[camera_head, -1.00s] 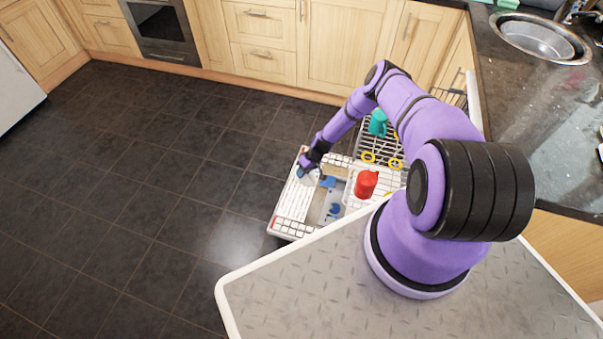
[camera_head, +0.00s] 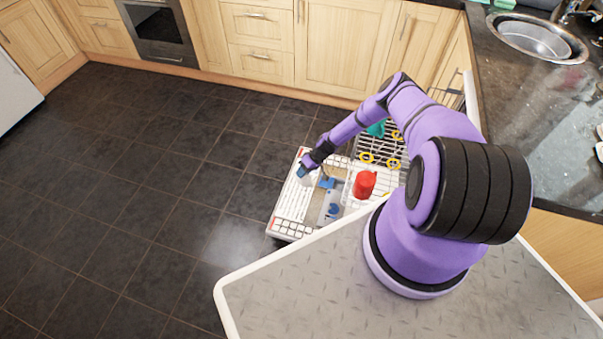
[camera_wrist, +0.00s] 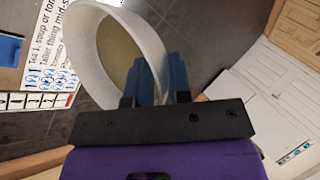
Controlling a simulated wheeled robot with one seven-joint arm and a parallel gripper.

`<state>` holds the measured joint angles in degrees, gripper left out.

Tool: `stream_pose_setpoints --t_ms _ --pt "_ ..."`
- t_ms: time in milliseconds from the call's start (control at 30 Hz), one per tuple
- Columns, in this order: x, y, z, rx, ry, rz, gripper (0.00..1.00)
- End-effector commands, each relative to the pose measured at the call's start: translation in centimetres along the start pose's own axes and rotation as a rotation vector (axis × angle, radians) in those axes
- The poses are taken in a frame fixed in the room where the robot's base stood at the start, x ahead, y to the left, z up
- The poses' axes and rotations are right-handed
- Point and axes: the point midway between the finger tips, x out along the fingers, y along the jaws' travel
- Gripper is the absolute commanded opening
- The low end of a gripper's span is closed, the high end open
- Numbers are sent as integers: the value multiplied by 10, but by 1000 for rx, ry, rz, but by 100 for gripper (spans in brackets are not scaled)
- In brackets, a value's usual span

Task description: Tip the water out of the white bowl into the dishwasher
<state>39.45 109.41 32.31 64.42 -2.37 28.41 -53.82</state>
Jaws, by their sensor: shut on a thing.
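My gripper (camera_wrist: 163,80) is shut on the rim of the white bowl (camera_wrist: 92,20); its blue fingers pinch one side of the wall. In the wrist view the bowl is steeply tilted on its side, and its inside looks olive-brown. I cannot make out water in it. In the head view my gripper (camera_head: 302,171) holds the bowl (camera_head: 306,181) over the white, opened-out front part of the dishwasher (camera_head: 290,206). The gap between bowl and dishwasher is too small to judge.
A red cup (camera_head: 364,184) stands right of the bowl near the pulled-out wire rack (camera_head: 378,155). Yellow rings and a partly hidden teal cup (camera_head: 376,129) are there too. Blue items (camera_head: 328,183) lie close beside the bowl. The dark floor (camera_head: 150,190) to the left is clear.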

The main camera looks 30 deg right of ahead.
Motion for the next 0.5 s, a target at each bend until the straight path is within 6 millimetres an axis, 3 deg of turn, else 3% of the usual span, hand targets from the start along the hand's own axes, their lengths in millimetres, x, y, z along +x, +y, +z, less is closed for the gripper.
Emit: stream_pose_setpoints --t_ms 500 --pt "-4 2 1 -8 33 -71 0"
